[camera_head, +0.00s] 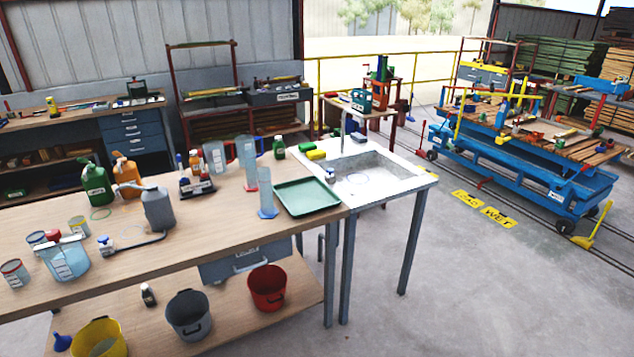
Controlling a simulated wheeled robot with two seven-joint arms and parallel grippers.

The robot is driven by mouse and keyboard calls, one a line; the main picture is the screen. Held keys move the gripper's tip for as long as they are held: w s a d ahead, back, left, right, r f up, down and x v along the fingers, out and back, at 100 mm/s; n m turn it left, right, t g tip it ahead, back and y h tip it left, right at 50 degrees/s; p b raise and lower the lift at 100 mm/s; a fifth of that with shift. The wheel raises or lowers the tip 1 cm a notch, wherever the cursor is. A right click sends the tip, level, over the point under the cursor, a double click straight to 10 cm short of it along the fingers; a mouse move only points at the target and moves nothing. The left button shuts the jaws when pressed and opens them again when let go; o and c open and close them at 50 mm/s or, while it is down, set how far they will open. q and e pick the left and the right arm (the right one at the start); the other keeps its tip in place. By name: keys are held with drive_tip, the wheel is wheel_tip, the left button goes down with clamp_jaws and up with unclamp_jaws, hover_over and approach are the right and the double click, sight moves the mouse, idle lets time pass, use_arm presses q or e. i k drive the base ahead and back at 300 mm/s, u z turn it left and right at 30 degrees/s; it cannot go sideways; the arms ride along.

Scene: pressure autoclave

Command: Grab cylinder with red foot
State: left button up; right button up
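A clear graduated cylinder with a blue foot (266,192) stands upright on the wooden workbench (215,225), just left of the green tray. Neither of my grippers shows in the head view.
A green tray (307,197) lies right of the cylinders, beside the sink (367,176). A bottle rack (197,187), a grey wash bottle (158,208) and a large beaker (66,260) stand to the left. Buckets, including a red one (267,288), stand on the lower shelf.

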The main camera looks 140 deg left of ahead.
sight(248, 153)
drive_tip(key=u, duration=5)
